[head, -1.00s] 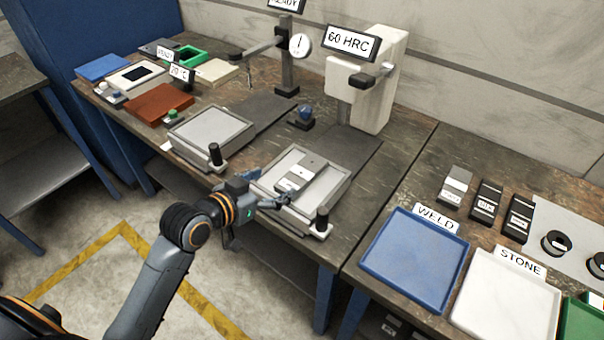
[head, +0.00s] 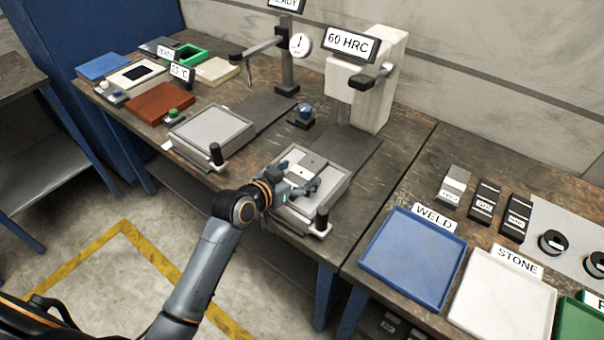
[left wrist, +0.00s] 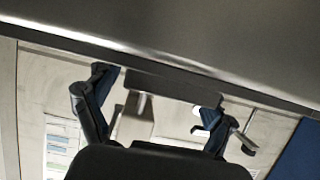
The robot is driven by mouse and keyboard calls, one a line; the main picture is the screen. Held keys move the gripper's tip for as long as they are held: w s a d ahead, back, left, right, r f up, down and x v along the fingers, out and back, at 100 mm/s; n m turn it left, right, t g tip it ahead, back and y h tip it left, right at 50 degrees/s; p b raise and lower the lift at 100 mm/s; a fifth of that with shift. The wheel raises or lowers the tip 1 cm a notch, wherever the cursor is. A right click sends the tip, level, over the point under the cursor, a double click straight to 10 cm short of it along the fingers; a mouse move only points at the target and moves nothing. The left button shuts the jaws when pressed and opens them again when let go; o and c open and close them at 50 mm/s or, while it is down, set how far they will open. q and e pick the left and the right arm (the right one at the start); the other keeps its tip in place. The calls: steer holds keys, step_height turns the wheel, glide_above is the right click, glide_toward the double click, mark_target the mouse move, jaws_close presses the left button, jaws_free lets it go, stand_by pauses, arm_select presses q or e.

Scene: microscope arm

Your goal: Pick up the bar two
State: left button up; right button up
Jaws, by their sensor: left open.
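A pale grey metal bar (head: 310,165) lies flat in the light grey sliding tray (head: 332,195) below the 60 HRC tester. Its near end is hidden behind my gripper and its label is not readable now, so I cannot confirm it is bar two. My left gripper (head: 298,178) is open, low over the near part of this bar, with fingers spread. I cannot tell whether they touch it. In the left wrist view the two fingers (left wrist: 155,118) stand wide apart below a broad grey surface, with nothing clearly gripped. My right gripper is not in view.
The tester (head: 370,85) stands behind the tray. A black knob (head: 321,218) rises at the tray's front corner. Another tray (head: 210,130) is to the left. Several labelled blocks (head: 485,202), a blue WELD tray (head: 414,258) and a white STONE tray (head: 500,295) are right.

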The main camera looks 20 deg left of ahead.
arm_select(q)
steer(key=c, duration=1.7)
steer(key=shift+w+r, duration=0.15)
steer(key=shift+r, duration=0.05)
jaws_close()
steer(key=shift+r, duration=0.1)
steer(key=shift+r, duration=0.6)
steer(key=s+a+r+b, duration=0.1)
steer(key=s+a+r, duration=0.5)
steer(key=s+r, duration=0.5)
steer(key=shift+b+v, duration=0.3)
steer(key=shift+v, duration=0.55)
